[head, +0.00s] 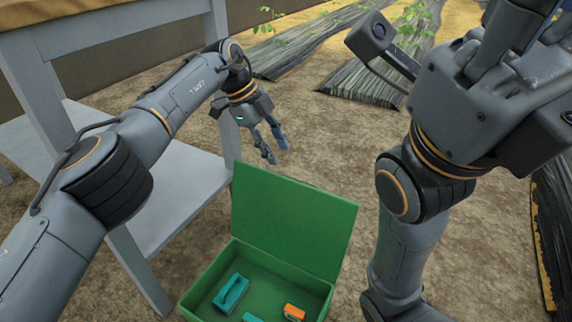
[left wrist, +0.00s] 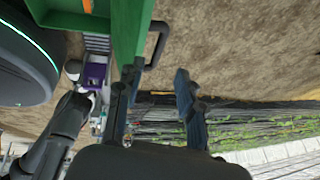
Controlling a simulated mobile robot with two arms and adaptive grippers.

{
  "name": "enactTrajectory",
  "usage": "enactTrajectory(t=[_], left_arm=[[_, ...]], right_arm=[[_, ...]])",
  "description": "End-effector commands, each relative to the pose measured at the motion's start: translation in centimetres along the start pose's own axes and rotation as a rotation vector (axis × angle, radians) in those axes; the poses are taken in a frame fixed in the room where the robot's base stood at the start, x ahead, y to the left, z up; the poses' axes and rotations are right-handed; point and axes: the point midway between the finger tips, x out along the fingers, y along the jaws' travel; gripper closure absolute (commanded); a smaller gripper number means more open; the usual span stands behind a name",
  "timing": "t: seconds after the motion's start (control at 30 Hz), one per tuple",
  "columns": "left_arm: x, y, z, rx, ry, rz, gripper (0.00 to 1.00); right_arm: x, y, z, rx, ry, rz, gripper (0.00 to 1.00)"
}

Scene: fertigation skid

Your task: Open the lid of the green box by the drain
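The green box (head: 258,256) stands on the soil at the bottom centre of the head view. Its lid (head: 290,218) is swung up and stands steeply at the back of the box, so the inside shows. My left gripper (head: 270,145) is above and behind the lid's upper left corner, open, empty and apart from it. In the left wrist view its two fingers (left wrist: 158,95) are spread, with a green panel (left wrist: 130,28) and a black handle (left wrist: 157,45) just beyond them. My right gripper (head: 530,45) is at the upper right, partly cut off; its opening is unclear. No drain is recognisable.
Teal items (head: 231,291) and an orange item (head: 294,312) lie in the box. A grey table (head: 180,195) with a lower shelf stands left of it. Covered plant beds (head: 375,75) lie behind. Bare soil is free between the box and the beds.

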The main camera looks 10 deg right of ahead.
Motion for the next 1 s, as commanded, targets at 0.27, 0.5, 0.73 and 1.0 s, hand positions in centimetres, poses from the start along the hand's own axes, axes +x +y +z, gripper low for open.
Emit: enactTrajectory(t=[0.27,0.5,0.73,1.0], left_arm=[[-2.4,-0.1,0.0,0.0,0.0,-0.002,0.63],[-2.5,0.0,0.0,0.001,0.0,-0.002,0.63],[-4.4,-0.5,-0.8,0.001,0.0,-0.002,0.63],[-8.1,-1.3,-2.4,0.001,0.0,-0.001,0.63]], right_arm=[[0.0,0.0,0.0,0.0,0.0,0.0,0.6],[0.0,0.0,0.0,0.0,0.001,-0.001,0.6],[0.6,0.5,1.4,0.004,-0.032,0.011,0.6],[0.3,1.5,4.2,0.015,-0.113,0.042,0.6]])
